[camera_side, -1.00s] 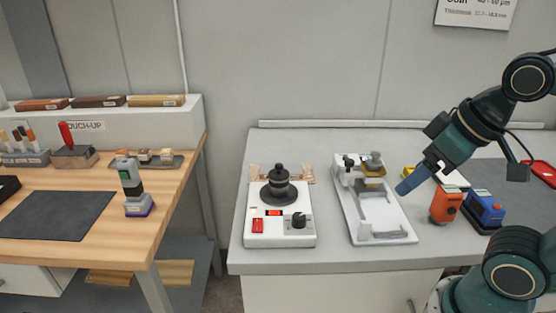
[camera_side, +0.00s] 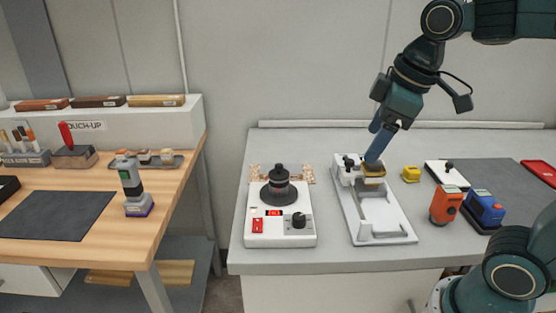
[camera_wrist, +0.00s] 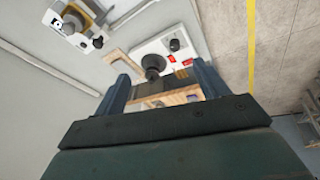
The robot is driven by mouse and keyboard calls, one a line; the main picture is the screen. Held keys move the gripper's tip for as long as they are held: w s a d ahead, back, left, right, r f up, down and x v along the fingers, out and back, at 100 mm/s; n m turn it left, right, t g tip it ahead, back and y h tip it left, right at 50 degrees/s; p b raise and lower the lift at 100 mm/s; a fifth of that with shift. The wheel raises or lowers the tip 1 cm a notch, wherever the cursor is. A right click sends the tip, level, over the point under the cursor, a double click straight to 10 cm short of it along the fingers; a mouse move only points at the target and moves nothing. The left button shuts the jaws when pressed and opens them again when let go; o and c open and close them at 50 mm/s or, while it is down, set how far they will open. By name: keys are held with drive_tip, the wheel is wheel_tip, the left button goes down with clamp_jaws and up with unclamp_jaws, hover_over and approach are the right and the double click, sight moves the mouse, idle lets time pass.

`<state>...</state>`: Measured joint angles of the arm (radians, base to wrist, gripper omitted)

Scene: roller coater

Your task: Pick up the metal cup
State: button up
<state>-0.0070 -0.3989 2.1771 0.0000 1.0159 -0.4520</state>
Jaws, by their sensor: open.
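The white coater (camera_side: 378,215) stands on the grey bench. A small yellowish block (camera_side: 373,178) is at its far end, where a grey metal cup showed earlier. My gripper (camera_side: 373,160) now reaches down over this spot from above, and its fingers cover the cup there. In the wrist view the fingers of my gripper (camera_wrist: 160,82) are apart with nothing held between them. The coater (camera_wrist: 62,25) shows at the upper left of that view, with a yellow part on it. I cannot make out the cup clearly there.
A white device (camera_side: 280,228) with a black knob and red switches stands left of the coater. A yellow block (camera_side: 411,174), an orange device (camera_side: 446,205) and a blue device (camera_side: 485,208) are to the right. A wooden bench (camera_side: 135,238) is at far left.

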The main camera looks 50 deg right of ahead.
drive_tip(key=w+n+g, duration=0.2)
drive_tip(key=w+n, duration=0.5)
drive_tip(key=w, duration=0.6)
drive_tip(key=n+g, duration=0.2)
drive_tip(key=n, duration=0.4)
hover_over(278, 164)
wheel_tip(278, 164, down, 6)
drive_tip(key=shift+a+f, duration=0.1)
drive_tip(key=shift+f, duration=0.15)
drive_tip(key=shift+s, duration=0.1)
drive_tip(key=shift+f, duration=4.3)
drive_tip(key=shift+f, duration=0.1)
drive_tip(key=shift+f, duration=2.5)
drive_tip(key=shift+c, duration=0.2)
drive_tip(key=c, duration=1.2)
